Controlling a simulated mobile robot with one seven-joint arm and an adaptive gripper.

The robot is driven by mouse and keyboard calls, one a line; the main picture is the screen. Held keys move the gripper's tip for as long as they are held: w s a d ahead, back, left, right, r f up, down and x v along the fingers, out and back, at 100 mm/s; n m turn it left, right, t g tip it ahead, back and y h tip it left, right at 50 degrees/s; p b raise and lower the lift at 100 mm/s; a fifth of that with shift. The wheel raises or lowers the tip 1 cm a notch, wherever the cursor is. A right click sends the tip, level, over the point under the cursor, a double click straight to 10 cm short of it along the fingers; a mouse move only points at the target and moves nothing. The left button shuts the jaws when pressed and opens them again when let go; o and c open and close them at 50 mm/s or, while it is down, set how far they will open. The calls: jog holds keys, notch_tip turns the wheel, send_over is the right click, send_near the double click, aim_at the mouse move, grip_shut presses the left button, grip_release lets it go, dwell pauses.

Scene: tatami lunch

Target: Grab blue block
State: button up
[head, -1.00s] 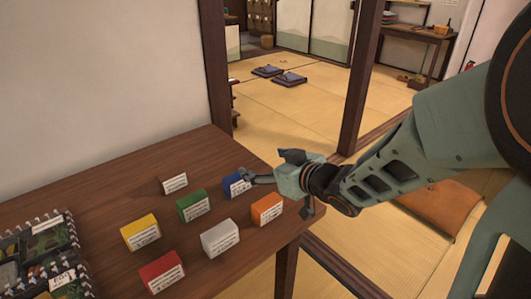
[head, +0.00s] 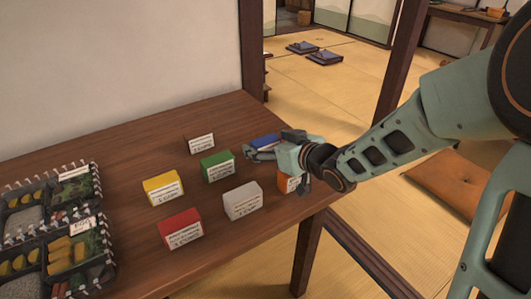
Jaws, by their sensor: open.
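The blue block (head: 264,141) lies on the brown wooden table (head: 110,146) near its far right edge. It has a white label on its front, and its lower part is mostly hidden behind my gripper. My gripper (head: 262,154) is open at the near side of the blue block, with its fingers pointing left. I cannot tell whether a finger touches the block.
A green block (head: 217,166) stands close left of my gripper. An orange block (head: 288,184) is partly hidden under it. White (head: 242,201), yellow (head: 163,188), red (head: 180,229) and small white (head: 201,144) blocks stand nearby. Bento trays (head: 78,250) fill the left side.

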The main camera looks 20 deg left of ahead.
jog(key=shift+w+a+f, duration=0.3)
jog(key=shift+w+a, duration=0.1)
jog(key=shift+a, duration=0.1)
jog(key=c, duration=1.2)
jog(key=shift+r, duration=0.1)
jog(key=shift+c, duration=0.2)
jog(key=shift+r, duration=0.1)
